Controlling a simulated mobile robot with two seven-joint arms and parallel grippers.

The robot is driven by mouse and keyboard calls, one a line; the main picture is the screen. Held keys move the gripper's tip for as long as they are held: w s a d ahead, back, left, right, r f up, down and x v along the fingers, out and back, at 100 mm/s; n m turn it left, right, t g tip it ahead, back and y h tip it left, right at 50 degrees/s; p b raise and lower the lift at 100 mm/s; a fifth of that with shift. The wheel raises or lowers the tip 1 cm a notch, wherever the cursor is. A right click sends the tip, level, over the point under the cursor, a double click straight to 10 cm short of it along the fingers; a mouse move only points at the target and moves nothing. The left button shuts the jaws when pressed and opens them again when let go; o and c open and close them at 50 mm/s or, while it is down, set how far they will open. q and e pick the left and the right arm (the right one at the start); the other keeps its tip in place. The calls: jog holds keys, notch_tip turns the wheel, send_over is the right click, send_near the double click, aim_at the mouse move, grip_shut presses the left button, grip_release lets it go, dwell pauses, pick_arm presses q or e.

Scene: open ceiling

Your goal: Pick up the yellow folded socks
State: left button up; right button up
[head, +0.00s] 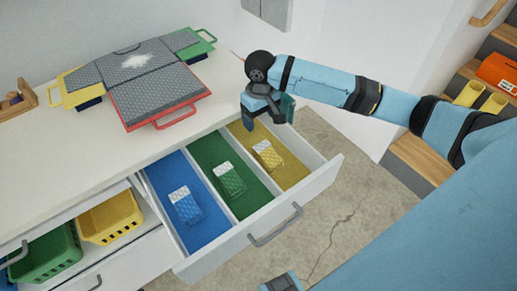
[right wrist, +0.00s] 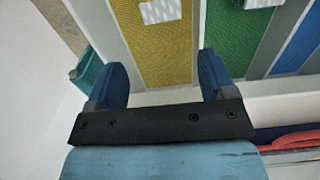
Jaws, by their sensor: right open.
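The yellow folded socks (head: 267,155), with a white patterned band, lie in the yellow-lined compartment (head: 291,172) of the open drawer. They also show, cut off, at the top edge of the right wrist view (right wrist: 160,11). My right gripper (head: 266,112) is above the far end of that compartment, apart from the socks. In the right wrist view its two blue fingers (right wrist: 162,78) are spread, with only the yellow lining and drawer edge seen between them.
Green socks (head: 230,179) and blue socks (head: 185,205) lie in neighbouring compartments. Grey-topped cases (head: 157,88) stand on the white counter (head: 60,138). Green (head: 50,258) and yellow (head: 109,217) baskets sit in a lower drawer. Stairs with an orange box (head: 497,72) are at right.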

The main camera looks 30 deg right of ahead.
aim_at(262, 146)
jog(key=f, duration=0.4)
jog(key=f+b, duration=0.1)
jog(key=f, duration=0.2)
jog(key=shift+s+f, duration=0.2)
jog(key=shift+f, duration=0.15)
jog(key=shift+s+a+f+b, duration=0.1)
jog(key=shift+s+f+b, duration=0.1)
jog(key=shift+f, duration=1.1)
jog(key=shift+s+f+b, duration=0.15)
jog(key=shift+f+b, duration=0.05)
jog(key=shift+f, duration=1.1)
jog(key=c, duration=0.7)
